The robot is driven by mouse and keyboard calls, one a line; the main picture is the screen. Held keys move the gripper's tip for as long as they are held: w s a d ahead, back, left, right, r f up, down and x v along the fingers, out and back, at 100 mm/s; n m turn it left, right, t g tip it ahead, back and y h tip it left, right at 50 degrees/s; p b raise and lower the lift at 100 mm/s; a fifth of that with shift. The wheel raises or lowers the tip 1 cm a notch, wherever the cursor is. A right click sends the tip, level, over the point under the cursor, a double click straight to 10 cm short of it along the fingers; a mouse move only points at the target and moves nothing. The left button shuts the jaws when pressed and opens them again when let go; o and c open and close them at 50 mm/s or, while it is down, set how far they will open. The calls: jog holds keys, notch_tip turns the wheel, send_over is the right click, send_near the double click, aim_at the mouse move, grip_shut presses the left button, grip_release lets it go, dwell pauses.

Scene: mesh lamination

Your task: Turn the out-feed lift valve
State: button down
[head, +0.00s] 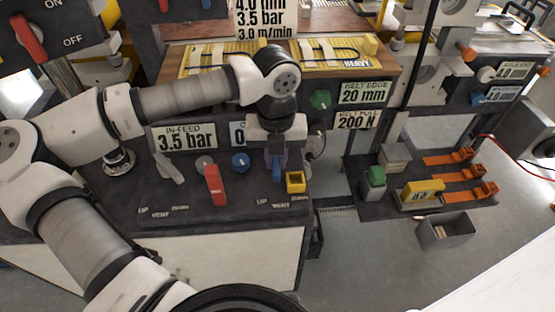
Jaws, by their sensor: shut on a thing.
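My gripper (278,163) points down over the right part of the dark console (235,205). It is shut on a blue valve lever (277,175), whose lower end shows below the fingers. Small printed words, "UP" at the left and less legible ones to the right, sit on the console below this lever. The lever's upper part and pivot are hidden by the fingers.
A grey lever (170,168), a red lever (214,185) and a blue knob (240,162) stand left of my gripper. A yellow square piece (295,182) is close at right. The in-feed display (183,139) reads 3.5 bar. A grey bin (444,231) stands at right.

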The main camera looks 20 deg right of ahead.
jog(key=shift+w+a+f+m+b, duration=0.25)
jog(key=shift+m+b, duration=0.45)
jog(key=shift+b, duration=0.35)
jog(key=m+b, duration=0.2)
jog(key=b, duration=0.1)
jog(key=shift+a, duration=0.25)
jog(key=shift+w+a+r+m+b, duration=0.15)
jog(key=shift+w+a+m+b, duration=0.1)
jog(key=shift+m+b, duration=0.55)
jog(key=shift+w+a+r+m+b, duration=0.15)
jog(key=shift+m+b, duration=0.3)
jog(key=shift+m, duration=0.55)
jog(key=c, duration=1.4)
grip_release()
jog(key=shift+o, duration=0.2)
notch_tip(320, 180, up, 14)
jog(key=shift+f, duration=0.1)
